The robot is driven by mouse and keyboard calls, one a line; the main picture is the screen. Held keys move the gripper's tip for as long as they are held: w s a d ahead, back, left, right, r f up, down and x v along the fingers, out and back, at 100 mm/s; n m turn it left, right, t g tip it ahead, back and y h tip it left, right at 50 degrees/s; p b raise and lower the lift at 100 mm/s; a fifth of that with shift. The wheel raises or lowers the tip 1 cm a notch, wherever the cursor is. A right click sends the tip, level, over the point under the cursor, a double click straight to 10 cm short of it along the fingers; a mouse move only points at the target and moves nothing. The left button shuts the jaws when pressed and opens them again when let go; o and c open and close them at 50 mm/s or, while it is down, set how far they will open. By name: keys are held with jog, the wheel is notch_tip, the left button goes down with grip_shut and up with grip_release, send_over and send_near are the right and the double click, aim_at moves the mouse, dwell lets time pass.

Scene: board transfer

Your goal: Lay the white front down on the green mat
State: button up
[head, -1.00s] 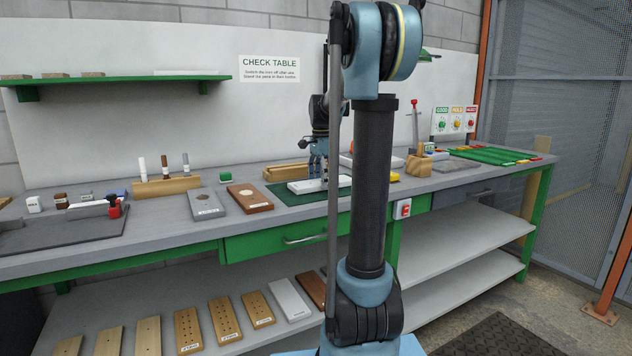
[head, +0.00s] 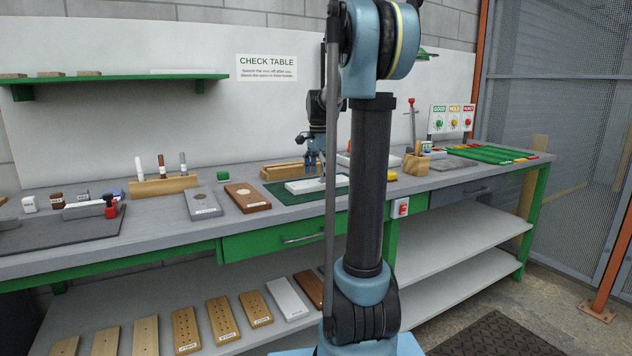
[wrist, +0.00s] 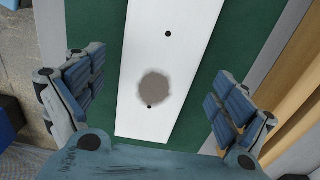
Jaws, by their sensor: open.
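The white front (head: 303,187) lies flat on the green mat (head: 286,197) on the workbench. In the wrist view the white front (wrist: 165,60) shows two dark holes and a round grey-brown smudge, with the green mat (wrist: 92,35) on both sides of it. My gripper (head: 312,172) is above the white front. In the wrist view my gripper (wrist: 160,97) has its fingers spread wide, one on each side of the board and apart from it. Part of the board's right end is hidden behind my arm in the head view.
A brown board (head: 248,198) and a grey board (head: 203,204) lie left of the mat. A wooden block (head: 290,171) stands behind it. A white tray (head: 356,161) is partly hidden behind my arm. Several boards lean on the lower shelf.

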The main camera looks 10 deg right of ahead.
notch_tip(320, 180, up, 10)
jog(key=shift+r, duration=0.25)
dwell(0.4)
jog(key=s+a+f+n+t, duration=0.1)
jog(key=s+f+n, duration=0.4)
jog(key=s+f, duration=0.7)
jog(key=s+a+f+n, duration=0.2)
jog(key=s+f+n, duration=0.4)
jog(key=s, duration=1.1)
jog(key=s+d+f+n+t, duration=0.1)
jog(key=s+f, duration=0.4)
jog(key=f, duration=0.6)
jog(key=d+n, duration=0.1)
jog(key=n, duration=0.1)
jog(key=shift+s+n, duration=0.2)
jog(key=shift+n, duration=0.1)
jog(key=shift+f, duration=0.1)
jog(key=shift+w+f, duration=0.2)
jog(key=shift+w, duration=0.25)
